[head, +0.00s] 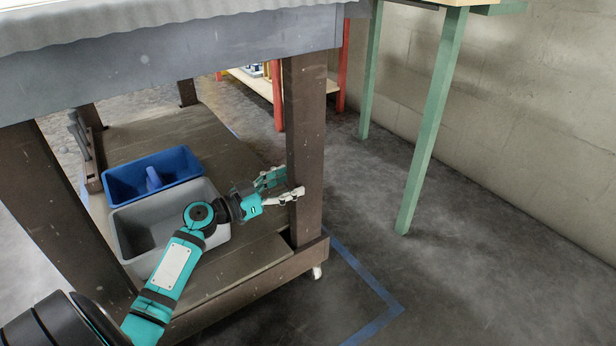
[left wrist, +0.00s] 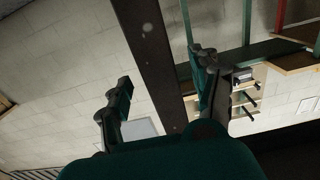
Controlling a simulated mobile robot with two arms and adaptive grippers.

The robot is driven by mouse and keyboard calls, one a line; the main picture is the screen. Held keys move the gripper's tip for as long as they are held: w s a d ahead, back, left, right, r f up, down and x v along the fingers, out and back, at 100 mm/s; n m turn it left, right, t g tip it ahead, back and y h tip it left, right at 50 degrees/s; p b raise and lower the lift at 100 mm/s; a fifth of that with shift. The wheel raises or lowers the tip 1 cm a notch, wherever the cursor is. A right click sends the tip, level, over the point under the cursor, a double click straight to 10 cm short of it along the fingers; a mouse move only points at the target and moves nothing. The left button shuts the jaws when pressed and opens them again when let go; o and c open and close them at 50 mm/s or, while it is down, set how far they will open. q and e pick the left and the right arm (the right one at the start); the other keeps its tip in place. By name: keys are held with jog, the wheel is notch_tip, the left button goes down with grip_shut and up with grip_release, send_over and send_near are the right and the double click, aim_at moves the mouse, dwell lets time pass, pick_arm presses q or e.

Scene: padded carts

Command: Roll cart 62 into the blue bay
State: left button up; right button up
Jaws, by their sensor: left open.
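The cart has a padded grey top (head: 180,62), dark brown posts and a wooden lower shelf (head: 215,135). No number shows on it. My left gripper (head: 290,183) is open at the cart's right post (head: 306,120). One fingertip overlaps the post's near face. In the left wrist view, the post (left wrist: 150,55) runs between the two spread fingers of the left gripper (left wrist: 162,72); I cannot tell whether they touch it. Blue tape (head: 380,322) on the floor forms a corner just right of the cart. A white caster (head: 317,272) stands left of this tape. My right gripper is out of view.
A blue bin (head: 135,178) and a grey bin (head: 135,235) sit on the cart's shelf. A table with green legs (head: 435,120) stands to the right, near a block wall (head: 540,110). A red-legged shelf (head: 278,95) stands behind.

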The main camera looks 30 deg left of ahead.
aim_at(309, 175)
pick_arm(q)
jog(key=b+x, duration=0.1)
jog(key=x, duration=0.5)
jog(key=shift+w+d, duration=0.15)
jog(key=shift+w, duration=0.2)
jog(key=shift+c, duration=0.3)
grip_shut()
